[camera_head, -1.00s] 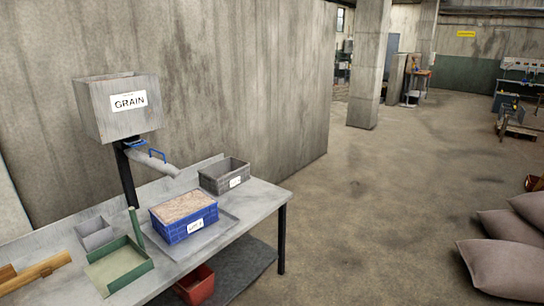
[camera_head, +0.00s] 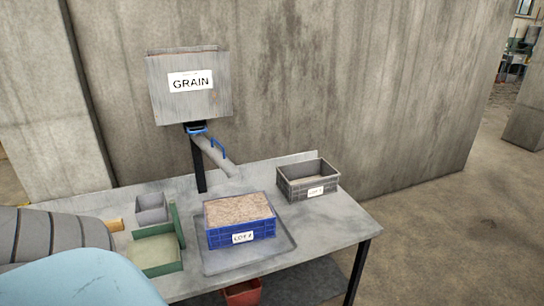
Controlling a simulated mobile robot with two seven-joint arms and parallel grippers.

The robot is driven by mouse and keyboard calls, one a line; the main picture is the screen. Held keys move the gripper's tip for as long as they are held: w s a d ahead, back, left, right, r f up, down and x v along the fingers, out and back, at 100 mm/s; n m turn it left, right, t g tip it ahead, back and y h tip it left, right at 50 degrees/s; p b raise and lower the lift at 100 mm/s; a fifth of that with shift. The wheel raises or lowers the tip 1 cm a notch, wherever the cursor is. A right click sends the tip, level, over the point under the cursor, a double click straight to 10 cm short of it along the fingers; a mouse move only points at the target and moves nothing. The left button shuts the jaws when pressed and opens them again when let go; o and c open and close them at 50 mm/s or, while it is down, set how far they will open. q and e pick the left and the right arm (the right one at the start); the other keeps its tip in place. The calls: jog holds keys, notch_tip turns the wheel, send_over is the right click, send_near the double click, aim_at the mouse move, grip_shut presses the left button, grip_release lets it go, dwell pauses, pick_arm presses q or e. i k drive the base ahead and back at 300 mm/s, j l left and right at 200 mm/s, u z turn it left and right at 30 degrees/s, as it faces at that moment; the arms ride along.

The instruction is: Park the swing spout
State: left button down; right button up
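The swing spout (camera_head: 216,156) is a grey tube with a blue handle (camera_head: 218,149). It hangs below the grey hopper marked GRAIN (camera_head: 165,105) and slants down to the right. Its lower end is above the back of the table, behind the blue crate (camera_head: 243,233). The blue crate is full of grain and stands on a grey tray (camera_head: 218,261). A grey crate (camera_head: 309,182) stands to the right of the spout's end. Neither gripper is in view.
A green open tray (camera_head: 155,254) and a small grey bin (camera_head: 151,209) stand on the left of the table (camera_head: 345,232). A red bin (camera_head: 242,292) is below the table. Part of my own arm covers the lower left. Bare tabletop lies at the right.

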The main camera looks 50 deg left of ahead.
aim_at(219, 158)
jog(key=i+l, duration=0.1)
jog(key=i, duration=0.7)
jog(key=i+u, duration=0.1)
jog(key=i, duration=0.7)
jog(key=i+u, duration=0.25)
jog(key=u, duration=0.25)
jog(key=i+l+u, duration=0.15)
jog(key=u, duration=0.35)
jog(key=i+l+u, duration=0.25)
jog(key=u, duration=0.2)
jog(key=i+l+u, duration=0.25)
jog(key=u, duration=0.25)
jog(key=i+l+u, duration=0.5)
jog(key=k+j, duration=0.1)
